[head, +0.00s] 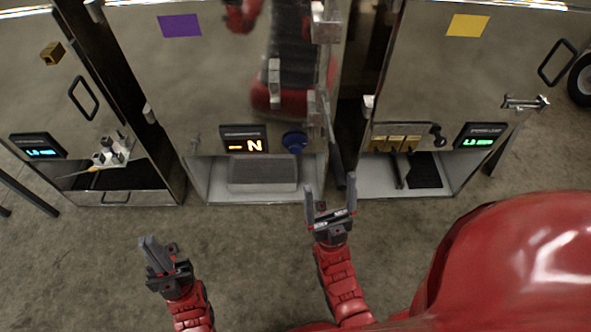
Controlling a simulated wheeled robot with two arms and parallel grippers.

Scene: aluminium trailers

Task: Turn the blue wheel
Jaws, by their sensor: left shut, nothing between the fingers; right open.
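The blue wheel (294,142) is a small dark blue knob on the front of the middle metal trailer (215,80), right of an orange-lit display. My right gripper (331,200) is open and empty, below and to the right of the wheel and apart from it. My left gripper (153,250) is shut and empty, low over the floor at the left, well away from the wheel. Nothing covers the wheel.
The display (244,140) reads "N". A long dark lever (333,150) hangs right of the wheel, close to my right gripper. A left trailer (40,95) and a right trailer (425,80) flank the middle one. Bare floor (240,245) lies in front.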

